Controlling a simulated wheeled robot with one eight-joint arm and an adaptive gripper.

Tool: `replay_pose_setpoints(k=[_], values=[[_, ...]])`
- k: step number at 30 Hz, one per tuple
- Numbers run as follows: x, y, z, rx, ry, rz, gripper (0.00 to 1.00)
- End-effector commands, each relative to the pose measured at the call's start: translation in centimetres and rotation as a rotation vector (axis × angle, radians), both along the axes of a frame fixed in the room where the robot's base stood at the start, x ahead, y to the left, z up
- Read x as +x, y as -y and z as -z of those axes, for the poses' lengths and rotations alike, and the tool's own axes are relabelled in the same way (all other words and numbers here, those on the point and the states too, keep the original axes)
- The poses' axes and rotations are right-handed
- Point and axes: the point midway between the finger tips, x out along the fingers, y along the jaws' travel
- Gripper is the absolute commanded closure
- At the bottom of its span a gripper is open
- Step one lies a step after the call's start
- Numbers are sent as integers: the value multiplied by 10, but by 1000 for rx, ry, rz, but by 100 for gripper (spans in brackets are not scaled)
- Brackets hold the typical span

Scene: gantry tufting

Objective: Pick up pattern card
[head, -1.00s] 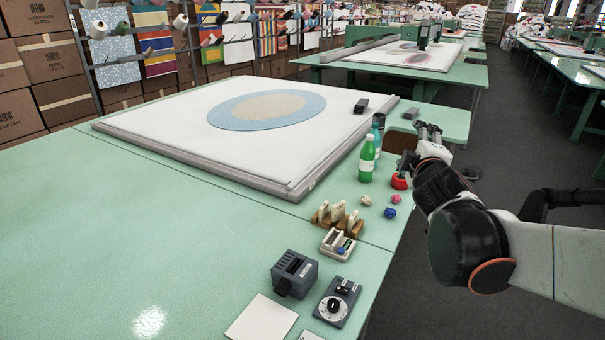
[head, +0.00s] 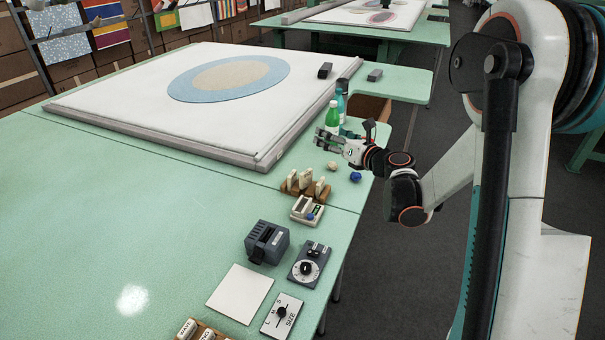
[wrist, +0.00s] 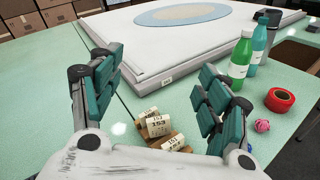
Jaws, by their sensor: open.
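Small white cards (head: 306,181) stand upright in a wooden rack (head: 318,196) near the table's right edge. In the wrist view the numbered cards (wrist: 159,123) and their rack (wrist: 173,142) lie low between my fingers, a little beyond the palm. A flat white sheet (head: 240,293) lies farther to the front; I cannot tell which of these is the pattern card. My gripper (head: 321,139) is over the table's right side, beyond the rack. In the wrist view my gripper (wrist: 162,65) has its fingers wide apart, with nothing between them.
A green bottle (head: 332,114) and a teal bottle (head: 340,102) stand close behind my gripper. The wrist view shows a red tape roll (wrist: 280,99). A dark grey box (head: 267,242), a dial box (head: 308,264) and a large white frame (head: 180,120) are nearby.

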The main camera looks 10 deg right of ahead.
Motion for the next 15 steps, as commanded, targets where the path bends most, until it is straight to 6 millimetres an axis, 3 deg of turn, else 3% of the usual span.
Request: replay_pose_setpoints(k=[3,6,10,15], values=[[-2,2,55,-183,-36,-104,30],[-8,4,92,-297,-65,-176,30],[-15,6,123,-382,-92,-235,30],[-10,2,138,-412,-101,-258,30]])
